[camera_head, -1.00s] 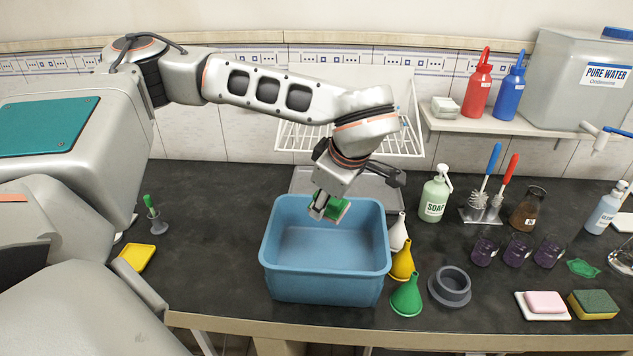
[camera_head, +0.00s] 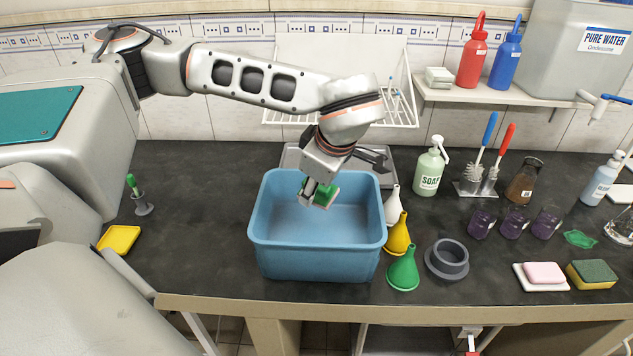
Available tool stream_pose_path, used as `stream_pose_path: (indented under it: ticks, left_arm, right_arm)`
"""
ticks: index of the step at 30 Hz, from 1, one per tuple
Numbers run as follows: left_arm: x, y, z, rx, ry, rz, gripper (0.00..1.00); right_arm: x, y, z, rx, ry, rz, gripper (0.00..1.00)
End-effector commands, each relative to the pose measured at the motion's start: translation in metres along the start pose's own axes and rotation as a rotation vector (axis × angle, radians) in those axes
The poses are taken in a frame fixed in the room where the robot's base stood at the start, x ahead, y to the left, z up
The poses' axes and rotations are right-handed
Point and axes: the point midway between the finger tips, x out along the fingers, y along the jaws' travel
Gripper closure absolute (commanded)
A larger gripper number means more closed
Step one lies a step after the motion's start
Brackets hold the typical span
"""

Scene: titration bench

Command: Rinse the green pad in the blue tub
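The blue tub (camera_head: 318,262) stands on the dark bench near its front edge, and its inside looks empty where I can see it. My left gripper (camera_head: 313,200) reaches over the tub from the back and points down. It is shut on the green pad (camera_head: 327,193), which sits at the level of the tub's opening near the back wall. The fingers hide part of the pad. I cannot tell whether the pad touches the tub. My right gripper is not in view.
White, yellow (camera_head: 398,236) and green (camera_head: 404,270) funnels and a grey ring (camera_head: 447,259) stand close right of the tub. A soap bottle (camera_head: 429,168) is behind them. A drying rack (camera_head: 338,80) hangs on the wall. The bench left of the tub is mostly clear.

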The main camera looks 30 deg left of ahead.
Motion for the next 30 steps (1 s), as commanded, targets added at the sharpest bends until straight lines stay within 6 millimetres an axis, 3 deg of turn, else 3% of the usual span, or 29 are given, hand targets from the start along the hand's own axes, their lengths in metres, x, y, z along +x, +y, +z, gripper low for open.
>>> stream_pose_path:
  ticks: [18,30]
  left_arm:
    - [0.051,-0.017,0.021,0.002,0.001,0.0,0.81]
    - [0.062,-0.021,0.026,0.001,0.0,0.002,0.81]
  right_arm:
    - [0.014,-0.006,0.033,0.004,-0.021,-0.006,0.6]
    - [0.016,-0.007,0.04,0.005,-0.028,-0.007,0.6]
